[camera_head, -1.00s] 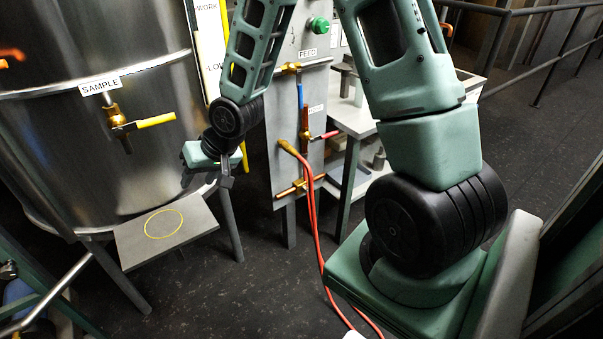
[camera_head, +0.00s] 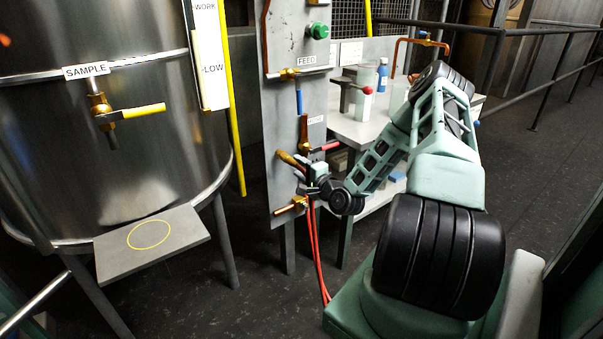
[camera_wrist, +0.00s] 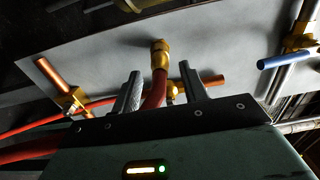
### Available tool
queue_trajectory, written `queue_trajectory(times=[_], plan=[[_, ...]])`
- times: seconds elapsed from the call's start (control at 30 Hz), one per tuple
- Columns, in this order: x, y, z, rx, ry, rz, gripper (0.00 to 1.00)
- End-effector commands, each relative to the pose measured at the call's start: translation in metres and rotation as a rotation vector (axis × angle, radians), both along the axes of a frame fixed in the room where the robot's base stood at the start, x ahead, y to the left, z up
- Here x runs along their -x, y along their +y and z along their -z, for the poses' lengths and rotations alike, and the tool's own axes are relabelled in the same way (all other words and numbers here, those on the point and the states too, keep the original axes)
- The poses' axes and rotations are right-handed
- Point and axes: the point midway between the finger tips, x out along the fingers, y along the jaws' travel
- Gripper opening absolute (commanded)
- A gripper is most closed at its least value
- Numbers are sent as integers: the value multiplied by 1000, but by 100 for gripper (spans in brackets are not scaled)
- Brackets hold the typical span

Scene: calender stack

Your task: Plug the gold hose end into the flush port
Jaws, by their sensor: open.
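The gold hose end (camera_head: 287,158) sits against the grey panel (camera_head: 279,117), with its red hose (camera_head: 316,262) hanging down. In the wrist view the gold end (camera_wrist: 159,52) is just beyond my fingertips, and the red hose (camera_wrist: 154,92) passes between them. My gripper (camera_head: 312,184) is at the panel, just below and right of the gold end. Its fingers (camera_wrist: 160,82) are open, apart from the hose on both sides. A brass and copper fitting (camera_head: 292,205) is low on the panel; I cannot read a flush label, so cannot tell which fitting is the flush port.
A bench (camera_head: 360,130) with bottles stands behind my arm. The steel tank (camera_head: 100,150) with a shelf (camera_head: 190,238) is at left. Floor between them is clear.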

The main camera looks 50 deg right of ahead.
Motion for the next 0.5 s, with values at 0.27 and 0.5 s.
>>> queue_trajectory(times=[0.27, 0.5], plan=[[-31, -6, 1, 3, 1, -3, 44], [-51, -11, 0, 3, 2, -2, 44]])
